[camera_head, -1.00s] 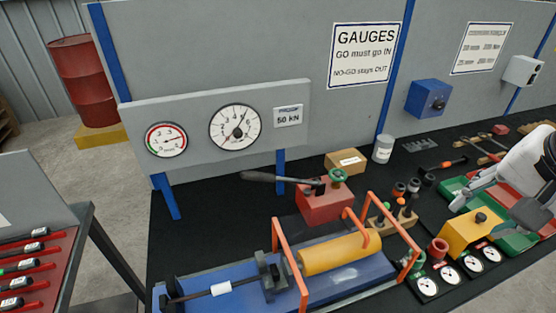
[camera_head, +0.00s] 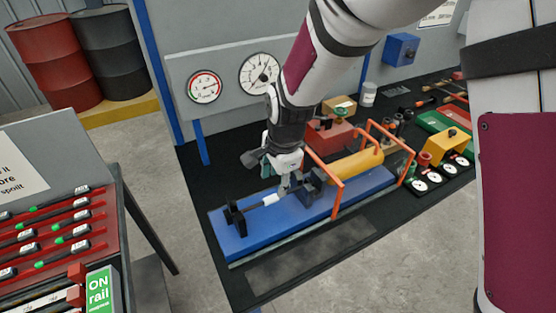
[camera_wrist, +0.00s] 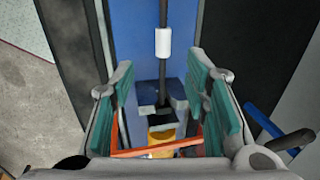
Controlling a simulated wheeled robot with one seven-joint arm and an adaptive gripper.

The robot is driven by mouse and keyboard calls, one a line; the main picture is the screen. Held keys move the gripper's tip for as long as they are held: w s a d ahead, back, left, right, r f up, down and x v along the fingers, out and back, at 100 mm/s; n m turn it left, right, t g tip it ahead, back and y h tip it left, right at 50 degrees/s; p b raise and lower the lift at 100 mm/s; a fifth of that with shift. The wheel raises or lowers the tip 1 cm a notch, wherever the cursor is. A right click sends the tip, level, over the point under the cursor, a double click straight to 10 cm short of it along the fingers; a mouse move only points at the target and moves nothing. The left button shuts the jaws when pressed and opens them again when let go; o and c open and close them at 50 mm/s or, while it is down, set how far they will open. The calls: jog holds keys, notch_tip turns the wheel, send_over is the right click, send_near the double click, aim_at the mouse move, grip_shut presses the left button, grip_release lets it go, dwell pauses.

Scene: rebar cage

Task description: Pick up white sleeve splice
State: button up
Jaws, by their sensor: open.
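The white sleeve splice (camera_wrist: 163,42) is a small white cylinder around a dark bar (camera_wrist: 163,75). In the head view the sleeve (camera_head: 270,200) sits on the bar above the blue bed of the test rig (camera_head: 240,240), between a black end block (camera_head: 234,217) and a dark clamp block (camera_head: 314,184). My gripper (camera_wrist: 163,98) is open and empty, its teal pads on either side of the bar's line. In the wrist view the sleeve lies beyond the fingertips, apart from them. In the head view my gripper (camera_head: 282,184) is above the rig, close to the sleeve.
Orange guard bars (camera_head: 337,200) and a yellow cylinder (camera_head: 357,164) stand right of the sleeve on the rig. Gauges (camera_head: 204,87) hang on a panel behind. A rack of red-held bars (camera_head: 50,230) stands at the left. The black mat in front is clear.

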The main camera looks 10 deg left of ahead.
aim_at(272, 197)
jog(key=x, duration=0.9)
jog(key=shift+w+a+f+p, duration=0.15)
jog(key=shift+w+f+p, duration=0.15)
jog(key=shift+p, duration=0.1)
jog(key=shift+c, duration=0.4)
grip_shut()
